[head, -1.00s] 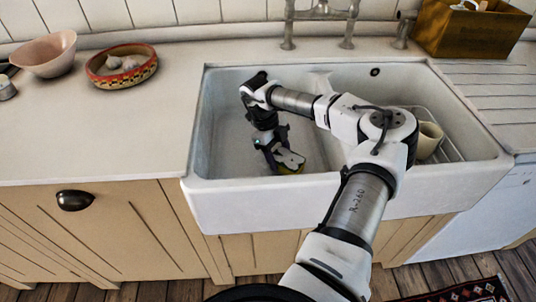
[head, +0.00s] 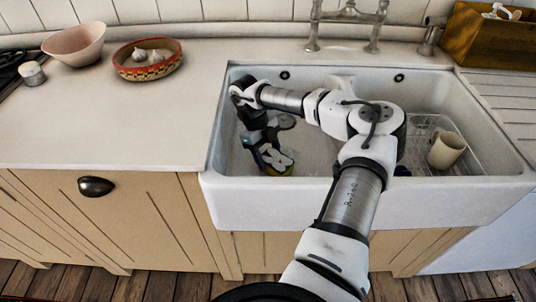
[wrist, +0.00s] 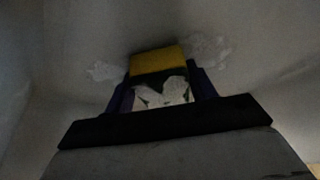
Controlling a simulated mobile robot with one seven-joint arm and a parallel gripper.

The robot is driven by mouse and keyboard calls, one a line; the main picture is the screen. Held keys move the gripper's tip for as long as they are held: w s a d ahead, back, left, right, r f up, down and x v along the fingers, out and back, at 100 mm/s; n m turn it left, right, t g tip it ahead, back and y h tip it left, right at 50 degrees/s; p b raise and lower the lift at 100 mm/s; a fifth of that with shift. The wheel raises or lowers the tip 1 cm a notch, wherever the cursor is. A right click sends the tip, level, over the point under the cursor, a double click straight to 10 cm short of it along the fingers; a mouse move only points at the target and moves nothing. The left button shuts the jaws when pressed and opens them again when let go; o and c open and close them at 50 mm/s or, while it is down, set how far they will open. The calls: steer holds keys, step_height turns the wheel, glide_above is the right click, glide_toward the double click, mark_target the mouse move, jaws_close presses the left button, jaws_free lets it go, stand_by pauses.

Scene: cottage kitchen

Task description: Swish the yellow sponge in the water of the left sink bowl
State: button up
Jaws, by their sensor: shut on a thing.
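The yellow sponge (wrist: 158,59) is between the fingertips of my gripper (wrist: 160,78) in the wrist view. In the head view only a thin yellow edge of the sponge (head: 280,171) shows under my gripper (head: 273,160). My gripper is shut on it and points down inside the left sink bowl (head: 226,140), near the front wall. Pale broken patches (wrist: 208,50) lie on both sides of the sponge in the wrist view, like foam or disturbed water. The waterline is hard to make out, so I cannot tell how deep the sponge is.
The right bowl holds a wire rack (head: 420,150) and a cream mug (head: 446,150). A tap (head: 345,20) stands behind the sink. On the left counter are a patterned bowl with garlic (head: 147,66), a pink bowl (head: 75,45) and a small jar (head: 32,74). A wooden box (head: 480,35) stands at the back right.

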mark_target(280, 154)
steer(key=d, duration=0.3)
steer(key=shift+d, duration=0.15)
step_height(280, 154, up, 21)
steer(key=p, duration=1.3)
steer(key=shift+r, duration=0.15)
